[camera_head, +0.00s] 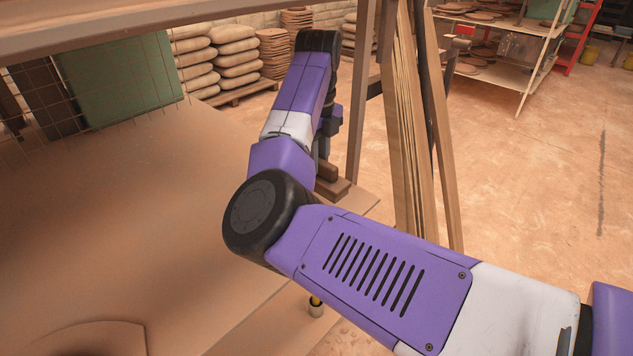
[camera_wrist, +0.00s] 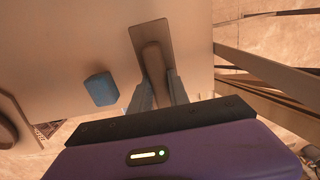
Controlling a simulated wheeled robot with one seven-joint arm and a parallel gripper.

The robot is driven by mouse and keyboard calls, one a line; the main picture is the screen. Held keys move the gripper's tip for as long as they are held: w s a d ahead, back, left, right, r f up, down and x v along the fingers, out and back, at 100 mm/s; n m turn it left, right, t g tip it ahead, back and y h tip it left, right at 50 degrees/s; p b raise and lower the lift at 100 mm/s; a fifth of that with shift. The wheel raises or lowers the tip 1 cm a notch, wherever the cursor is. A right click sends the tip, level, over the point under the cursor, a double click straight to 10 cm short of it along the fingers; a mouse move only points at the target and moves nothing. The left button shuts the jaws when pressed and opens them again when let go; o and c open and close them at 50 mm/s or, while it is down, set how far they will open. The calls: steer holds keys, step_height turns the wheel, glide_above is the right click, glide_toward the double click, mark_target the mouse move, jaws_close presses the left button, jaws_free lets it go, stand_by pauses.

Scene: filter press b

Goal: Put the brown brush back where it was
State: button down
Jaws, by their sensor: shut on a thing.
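A brown block-handled tool, which I take for the brown brush, shows in the wrist view (camera_wrist: 155,62), with a flat rectangular base under a rounded handle. My gripper (camera_wrist: 160,92) is shut on the handle, one finger on each side. In the head view, the brush (camera_head: 334,188) shows partly at the table's far right corner, below my gripper. My arm hides much of my gripper there. The brush is over or on the tabletop (camera_head: 120,220); I cannot tell whether it touches.
A blue block (camera_wrist: 102,88) lies on the table, left of the brush. A dark brown object (camera_wrist: 6,132) is at the left edge of the wrist view. Upright wooden planks (camera_head: 405,130) stand just right of the table corner. A small cup (camera_head: 316,306) is near the table's right edge.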

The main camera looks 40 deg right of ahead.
mark_target(318, 180)
steer(key=shift+f, duration=2.85)
steer(key=shift+f, duration=0.15)
steer(key=c, duration=1.3)
jaws_free()
steer(key=shift+o, duration=0.2)
steer(key=shift+r, duration=3.95)
steer(key=shift+s, duration=0.1)
